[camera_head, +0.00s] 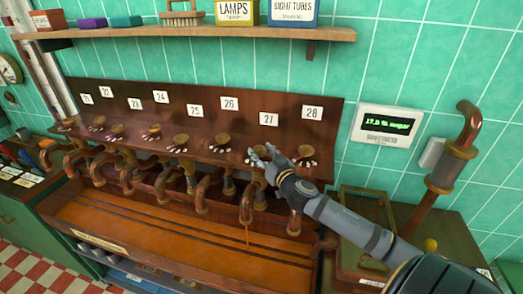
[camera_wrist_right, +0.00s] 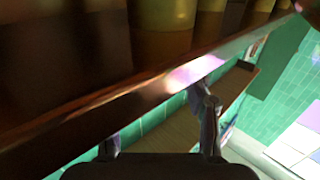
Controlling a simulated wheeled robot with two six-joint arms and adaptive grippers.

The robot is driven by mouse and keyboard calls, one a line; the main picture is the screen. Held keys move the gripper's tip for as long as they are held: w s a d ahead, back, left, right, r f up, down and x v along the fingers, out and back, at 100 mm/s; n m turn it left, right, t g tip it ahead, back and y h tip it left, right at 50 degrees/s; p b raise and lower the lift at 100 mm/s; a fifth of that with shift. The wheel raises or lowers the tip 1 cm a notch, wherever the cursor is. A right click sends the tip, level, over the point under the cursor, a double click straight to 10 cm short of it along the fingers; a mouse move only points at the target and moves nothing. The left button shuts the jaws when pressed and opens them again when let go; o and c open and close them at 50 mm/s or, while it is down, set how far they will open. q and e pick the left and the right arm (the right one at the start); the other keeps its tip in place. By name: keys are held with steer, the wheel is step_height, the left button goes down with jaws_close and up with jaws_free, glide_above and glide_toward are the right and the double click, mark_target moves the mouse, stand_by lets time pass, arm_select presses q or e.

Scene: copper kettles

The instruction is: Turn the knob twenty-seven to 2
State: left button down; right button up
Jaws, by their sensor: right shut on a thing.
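The label 27 (camera_head: 269,118) is on the dark wooden rack, above knob twenty-seven (camera_head: 259,151). My right gripper (camera_head: 263,155) reaches in from the lower right and is shut on this knob, hiding most of it. The knob's pointer and marks are too covered and small to read. The right wrist view shows my two fingers close to the dark wooden edge (camera_wrist_right: 130,100); the knob is not clear there. My left gripper is in neither view.
Knob 28 (camera_head: 307,150) is close on the right and knob 26 (camera_head: 222,138) on the left. Copper spouts (camera_head: 203,194) hang below, over a wooden trough (camera_head: 160,237). A display (camera_head: 387,124) reads 17.0 % sugar. A shelf (camera_head: 190,38) with boxes runs above.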

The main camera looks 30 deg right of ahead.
steer(key=n+y, duration=0.1)
steer(key=y, duration=0.1)
steer(key=shift+d+n+y+p, duration=0.15)
steer(key=shift+n+y+p, duration=0.15)
steer(key=shift+p, duration=0.1)
steer(key=shift+n+y, duration=0.3)
steer(key=shift+y, duration=0.1)
steer(key=shift+n+y, duration=0.3)
steer(key=shift+y, duration=0.2)
steer(key=o, duration=1.2)
steer(key=shift+c, duration=0.2)
steer(key=shift+h, duration=0.5)
